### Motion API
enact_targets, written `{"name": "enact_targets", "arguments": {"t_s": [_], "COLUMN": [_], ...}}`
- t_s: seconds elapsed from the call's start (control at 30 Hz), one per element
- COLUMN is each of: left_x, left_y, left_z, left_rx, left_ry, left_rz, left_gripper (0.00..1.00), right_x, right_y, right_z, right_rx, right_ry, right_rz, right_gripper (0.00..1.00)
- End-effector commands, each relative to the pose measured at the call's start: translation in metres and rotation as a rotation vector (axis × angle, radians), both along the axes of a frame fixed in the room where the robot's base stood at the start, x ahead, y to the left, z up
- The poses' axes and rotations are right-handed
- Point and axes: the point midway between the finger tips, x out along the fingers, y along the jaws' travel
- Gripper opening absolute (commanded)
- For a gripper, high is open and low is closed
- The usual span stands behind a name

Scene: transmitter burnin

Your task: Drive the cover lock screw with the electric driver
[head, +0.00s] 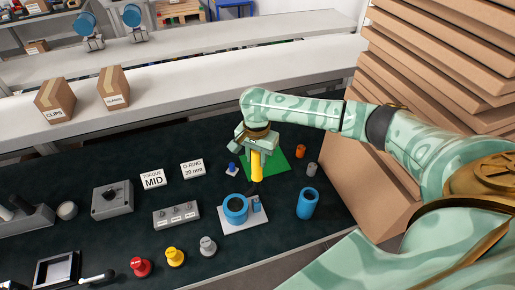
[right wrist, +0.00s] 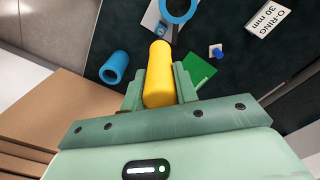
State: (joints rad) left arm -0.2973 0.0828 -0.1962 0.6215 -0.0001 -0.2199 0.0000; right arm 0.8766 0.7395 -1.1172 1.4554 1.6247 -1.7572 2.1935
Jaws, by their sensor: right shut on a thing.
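My right gripper (head: 257,150) is shut on the yellow electric driver (head: 256,166), which points down with its dark tip just behind the blue transmitter body (head: 236,209). The driver also shows in the right wrist view (right wrist: 159,75), between the two fingers. The transmitter body stands on a white plate (head: 235,229), with a small blue part (head: 256,206) beside it. In the right wrist view the driver's tip end is close to this plate (right wrist: 151,17); I cannot tell whether it touches anything. I cannot make out the lock screw. My left gripper is not in view.
A blue cylinder (head: 307,204) stands right of the plate. A green mat (head: 282,163), an orange part (head: 300,151) and a grey part (head: 312,169) lie behind. A switch box (head: 176,215) and several knobs are left. Stacked cardboard (head: 430,60) bounds the right side.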

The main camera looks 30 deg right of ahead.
Motion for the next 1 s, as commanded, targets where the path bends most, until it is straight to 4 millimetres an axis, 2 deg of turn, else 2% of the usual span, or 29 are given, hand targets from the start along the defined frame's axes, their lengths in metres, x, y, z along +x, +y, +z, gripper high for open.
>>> {"name": "enact_targets", "arguments": {"t_s": [0.27,0.53,0.7,1.0], "left_x": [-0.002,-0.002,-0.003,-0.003], "left_y": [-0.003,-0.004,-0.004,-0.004], "left_z": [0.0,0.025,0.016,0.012], "left_rx": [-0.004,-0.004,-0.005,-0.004], "left_ry": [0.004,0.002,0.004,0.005], "left_rz": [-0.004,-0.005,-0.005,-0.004], "left_gripper": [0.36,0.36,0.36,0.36], "right_x": [0.0,0.0,0.0,0.0], "right_y": [0.001,0.002,0.001,0.001], "right_z": [0.0,0.005,-0.022,-0.046], "right_rx": [0.001,0.001,0.001,0.001], "right_ry": [-0.002,0.0,0.001,0.0], "right_rz": [0.003,0.002,0.001,0.003], "right_gripper": [0.04,0.04,0.04,0.04]}}
